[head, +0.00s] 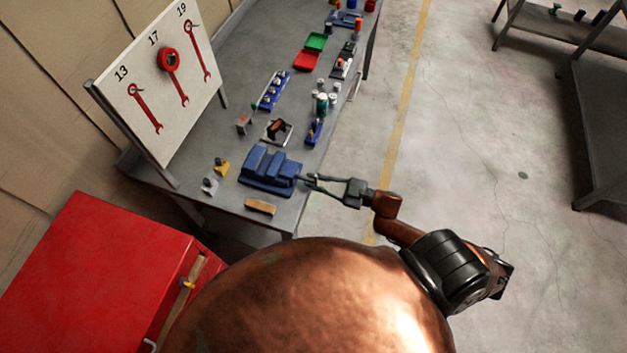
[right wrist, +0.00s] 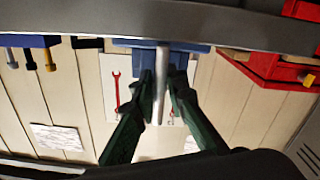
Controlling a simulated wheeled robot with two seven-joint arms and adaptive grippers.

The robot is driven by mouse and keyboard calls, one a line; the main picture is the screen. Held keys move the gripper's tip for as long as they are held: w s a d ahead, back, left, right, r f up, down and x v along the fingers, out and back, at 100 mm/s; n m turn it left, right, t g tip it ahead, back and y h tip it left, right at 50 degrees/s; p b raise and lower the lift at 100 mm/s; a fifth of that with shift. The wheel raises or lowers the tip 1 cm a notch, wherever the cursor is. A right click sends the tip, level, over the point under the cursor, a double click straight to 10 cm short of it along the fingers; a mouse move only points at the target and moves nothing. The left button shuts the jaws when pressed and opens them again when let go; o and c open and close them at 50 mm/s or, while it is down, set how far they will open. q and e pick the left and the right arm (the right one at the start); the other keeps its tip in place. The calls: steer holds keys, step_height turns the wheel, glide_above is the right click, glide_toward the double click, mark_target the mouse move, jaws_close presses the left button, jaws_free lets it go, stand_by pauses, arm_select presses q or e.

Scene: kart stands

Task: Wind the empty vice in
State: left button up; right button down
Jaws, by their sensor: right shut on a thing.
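The blue vice (head: 268,170) stands at the near end of the grey bench. No workpiece shows in it, and the gap between its jaws is too small to judge. My right gripper (head: 312,182) is at the bench's right edge, beside the vice's handle end. In the right wrist view, its dark fingers (right wrist: 160,82) are shut on a straight grey vice handle bar (right wrist: 162,56). Part of the blue vice (right wrist: 192,46) shows behind the bar, under the bench edge. My left gripper is not in view.
The bench (head: 225,200) also carries a wooden block (head: 260,206), a yellow piece (head: 221,166) and trays farther back. A wrench board (head: 160,75) stands at its left. A red cabinet (head: 90,270) is near left.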

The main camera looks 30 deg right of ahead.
steer(key=n, duration=0.3)
steer(key=shift+f+n, duration=0.1)
steer(key=shift+n, duration=0.3)
steer(key=n+b, duration=0.1)
steer(key=n, duration=0.2)
steer(key=shift+n, duration=0.3)
steer(key=n+b, duration=0.2)
steer(key=n, duration=0.2)
steer(key=shift+n+b, duration=0.45)
steer(key=shift+n, duration=0.95)
steer(key=c, duration=1.8)
jaws_free()
